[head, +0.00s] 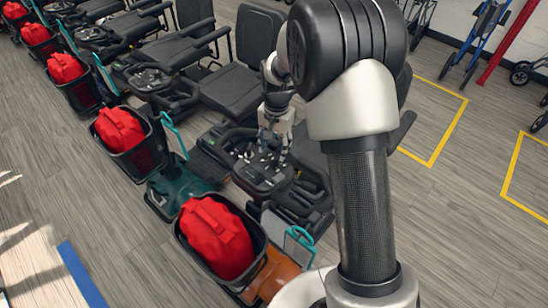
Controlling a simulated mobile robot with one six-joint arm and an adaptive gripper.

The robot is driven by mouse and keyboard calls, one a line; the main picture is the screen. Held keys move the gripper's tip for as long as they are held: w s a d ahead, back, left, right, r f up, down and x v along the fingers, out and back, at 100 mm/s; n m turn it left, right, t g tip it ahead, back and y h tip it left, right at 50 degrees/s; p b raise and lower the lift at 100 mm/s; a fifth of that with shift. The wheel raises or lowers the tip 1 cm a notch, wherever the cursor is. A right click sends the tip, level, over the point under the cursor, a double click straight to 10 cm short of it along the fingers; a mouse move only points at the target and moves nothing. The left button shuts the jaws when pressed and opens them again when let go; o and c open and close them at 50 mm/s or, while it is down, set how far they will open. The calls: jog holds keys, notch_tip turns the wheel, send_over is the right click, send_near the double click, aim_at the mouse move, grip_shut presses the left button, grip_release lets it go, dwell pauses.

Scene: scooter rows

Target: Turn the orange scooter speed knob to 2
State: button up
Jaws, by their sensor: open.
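The orange scooter shows its orange front body (280,276) at the bottom of the head view, below its black basket. Its dark console (262,176) appears to be the one under my gripper, behind the basket. My gripper (272,150) is open and points down at the upper part of this console. Its fingertips are at or just above the surface; I cannot tell whether they touch. The speed knob and its numbers are too small and partly covered by the fingers to make out. My arm hides much of the scooter's seat.
A black basket with a red bag (215,238) stands in front of the console, beside a teal-edged clipboard (300,246). A teal scooter (178,190) stands close on the left, with more scooters beyond. Open floor (60,190) lies left; yellow floor markings (448,130) lie right.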

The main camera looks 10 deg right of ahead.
aim_at(274, 158)
notch_tip(274, 158, down, 5)
jog(key=shift+w+a+r+b, duration=0.1)
jog(key=shift+b, duration=0.35)
jog(key=c, duration=1)
